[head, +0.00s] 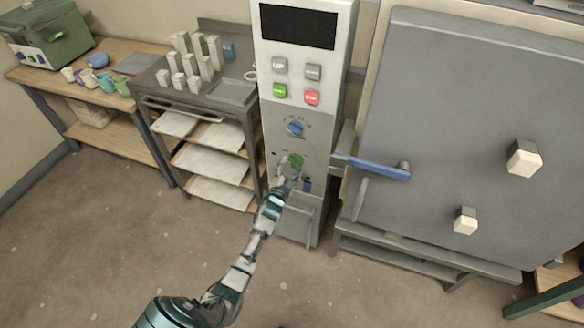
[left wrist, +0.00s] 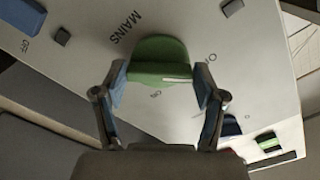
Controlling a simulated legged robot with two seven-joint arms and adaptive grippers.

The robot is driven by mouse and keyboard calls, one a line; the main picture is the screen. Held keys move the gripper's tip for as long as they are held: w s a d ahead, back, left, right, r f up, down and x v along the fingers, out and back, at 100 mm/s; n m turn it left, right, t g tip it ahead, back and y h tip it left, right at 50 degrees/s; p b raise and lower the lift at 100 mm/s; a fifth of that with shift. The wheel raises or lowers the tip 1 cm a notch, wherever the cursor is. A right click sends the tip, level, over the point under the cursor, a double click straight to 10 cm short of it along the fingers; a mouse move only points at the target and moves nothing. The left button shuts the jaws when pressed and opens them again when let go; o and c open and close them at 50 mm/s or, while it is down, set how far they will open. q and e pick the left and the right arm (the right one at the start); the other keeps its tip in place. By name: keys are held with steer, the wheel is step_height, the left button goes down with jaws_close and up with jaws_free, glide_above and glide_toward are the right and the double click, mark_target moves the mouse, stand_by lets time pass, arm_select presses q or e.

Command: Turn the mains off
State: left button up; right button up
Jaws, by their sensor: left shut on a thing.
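The green mains knob (head: 292,160) is on the lower front of the tall grey control cabinet (head: 291,120). In the left wrist view, the green knob (left wrist: 158,55) sits beside the printed word MAINS, with a white mark along its near edge. My left gripper (head: 288,174) reaches up to the knob. In the left wrist view, my left gripper (left wrist: 157,84) has one finger on each side of the knob and is shut on it. My right gripper is in neither view.
A blue dial (head: 295,128) sits above the knob, below green and red buttons (head: 312,97). The grey kiln door (head: 450,130) with a blue handle (head: 378,169) stands at right. A rack (head: 205,130) with shelves stands at left. The floor in front is clear.

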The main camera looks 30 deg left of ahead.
arm_select(q)
steer(key=shift+s+f, duration=0.2)
steer(key=shift+f, duration=0.35)
steer(key=o, duration=1)
steer(key=shift+a, duration=0.1)
steer(key=shift+o, duration=0.7)
steer(key=shift+w+r, duration=0.1)
steer(key=shift+r, duration=0.1)
steer(key=v, duration=1.2)
steer(key=shift+a+f, duration=0.1)
steer(key=shift+a, duration=0.05)
